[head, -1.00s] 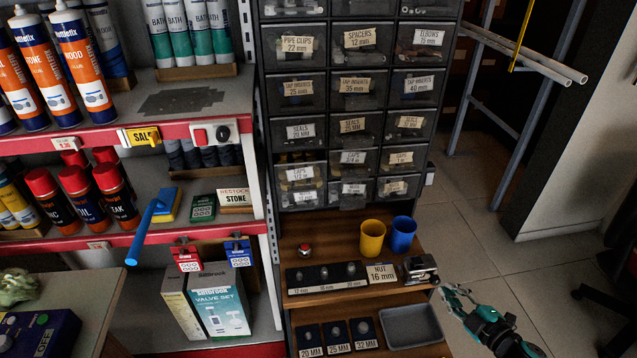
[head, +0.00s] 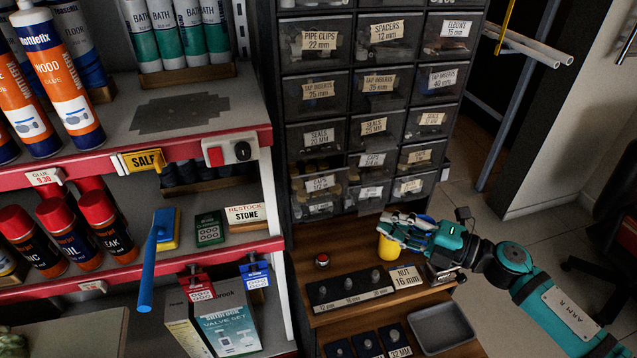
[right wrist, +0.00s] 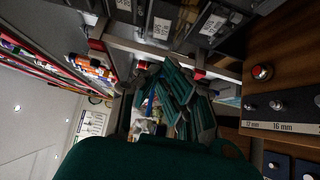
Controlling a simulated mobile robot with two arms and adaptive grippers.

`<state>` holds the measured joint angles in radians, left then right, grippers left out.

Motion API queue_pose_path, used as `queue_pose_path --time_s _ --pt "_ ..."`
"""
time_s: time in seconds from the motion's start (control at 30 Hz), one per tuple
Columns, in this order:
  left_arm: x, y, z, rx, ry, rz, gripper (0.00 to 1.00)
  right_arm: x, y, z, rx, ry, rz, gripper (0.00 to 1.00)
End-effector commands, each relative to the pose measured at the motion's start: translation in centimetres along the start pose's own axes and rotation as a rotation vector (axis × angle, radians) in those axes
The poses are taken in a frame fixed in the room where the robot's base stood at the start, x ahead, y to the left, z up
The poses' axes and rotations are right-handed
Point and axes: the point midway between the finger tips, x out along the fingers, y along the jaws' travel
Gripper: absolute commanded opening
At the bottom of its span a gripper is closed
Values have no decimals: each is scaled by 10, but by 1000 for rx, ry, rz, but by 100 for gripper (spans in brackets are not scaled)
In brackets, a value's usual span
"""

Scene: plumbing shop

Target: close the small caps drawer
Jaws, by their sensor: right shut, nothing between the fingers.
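The dark drawer cabinet (head: 350,110) has labelled clear-front drawers. The lower left caps drawer (head: 320,184), whose label seems to read 1/2 in, looks pulled out, with its contents showing over the front. Two other caps drawers (head: 371,160) (head: 419,157) sit to its right. My right gripper (head: 388,228) is shut and empty, below and right of the pulled-out drawer and apart from it. Its teal fingers also show in the right wrist view (right wrist: 180,100), with drawer fronts above them. My left gripper is not in view.
A yellow cup (head: 389,249) stands partly hidden by my right gripper; the blue cup is not visible. A red button (head: 322,260), a nut display (head: 350,287) and a grey tray (head: 441,326) are on the bench. Shelves with bottles stand left.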

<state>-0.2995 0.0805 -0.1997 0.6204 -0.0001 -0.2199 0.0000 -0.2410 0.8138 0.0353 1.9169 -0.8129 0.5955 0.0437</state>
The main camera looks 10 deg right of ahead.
Motion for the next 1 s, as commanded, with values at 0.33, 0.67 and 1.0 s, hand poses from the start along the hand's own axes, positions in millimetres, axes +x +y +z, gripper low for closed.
queue_pose_path --time_s 0.33,0.67,1.0 --pt "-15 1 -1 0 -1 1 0 55 5 1 0 0 5 0" --pt "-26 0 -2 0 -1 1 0 113 2 15 0 -3 3 0" --pt "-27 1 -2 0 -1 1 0 127 0 29 1 -1 0 0"
